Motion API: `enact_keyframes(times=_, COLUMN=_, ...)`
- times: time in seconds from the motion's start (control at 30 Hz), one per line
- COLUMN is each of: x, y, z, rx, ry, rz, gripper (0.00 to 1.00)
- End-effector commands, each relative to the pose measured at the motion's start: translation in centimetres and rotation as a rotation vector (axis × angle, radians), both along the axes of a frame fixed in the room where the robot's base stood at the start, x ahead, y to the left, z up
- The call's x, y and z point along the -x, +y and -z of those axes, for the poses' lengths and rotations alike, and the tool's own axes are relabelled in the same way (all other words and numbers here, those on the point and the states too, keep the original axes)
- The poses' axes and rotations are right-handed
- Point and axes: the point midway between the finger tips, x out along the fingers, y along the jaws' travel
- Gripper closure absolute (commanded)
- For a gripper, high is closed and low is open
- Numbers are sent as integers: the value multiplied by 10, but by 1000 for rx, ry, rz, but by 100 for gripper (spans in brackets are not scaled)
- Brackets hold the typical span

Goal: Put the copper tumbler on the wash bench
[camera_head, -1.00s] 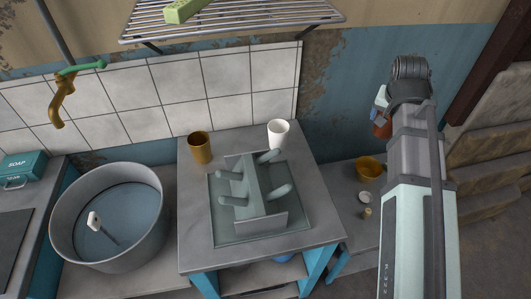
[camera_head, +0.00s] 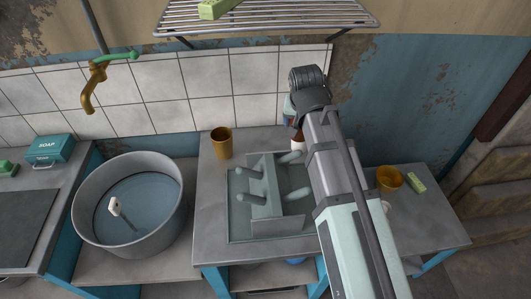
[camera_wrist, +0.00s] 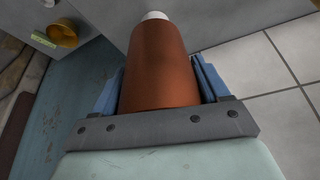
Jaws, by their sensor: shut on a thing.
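The copper tumbler (camera_wrist: 158,65) is between the two blue fingers of my gripper (camera_head: 291,108), which is shut on it. In the head view only a small reddish-brown part of the tumbler (camera_head: 298,137) shows beside my arm. My gripper holds it over the back right of the grey bench (camera_head: 212,185), near the tiled wall. I cannot tell whether its base touches the bench. A white thing (camera_wrist: 155,15) shows just past the tumbler in the wrist view; my arm hides that spot in the head view.
A drying rack with pegs (camera_head: 262,205) fills the bench's middle. A brown cup (camera_head: 221,142) stands behind it. A round basin (camera_head: 82,215) is at left, a wire shelf (camera_head: 290,14) above.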

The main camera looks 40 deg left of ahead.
Motion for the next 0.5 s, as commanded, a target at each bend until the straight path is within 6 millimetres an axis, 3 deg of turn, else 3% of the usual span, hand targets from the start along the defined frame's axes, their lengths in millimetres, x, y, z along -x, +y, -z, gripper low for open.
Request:
enact_keyframes(times=0.1, x=23, y=34, z=6, rx=0, ry=0, rz=-51, gripper=57)
enact_keyframes(times=0.3, x=52, y=77, z=13, rx=0, ry=0, rz=-100, gripper=57)
enact_keyframes(times=0.37, x=57, y=90, z=16, rx=1, ry=1, rz=-100, gripper=57)
enact_keyframes(times=0.5, x=44, y=111, z=16, rx=0, ry=0, rz=-32, gripper=57)
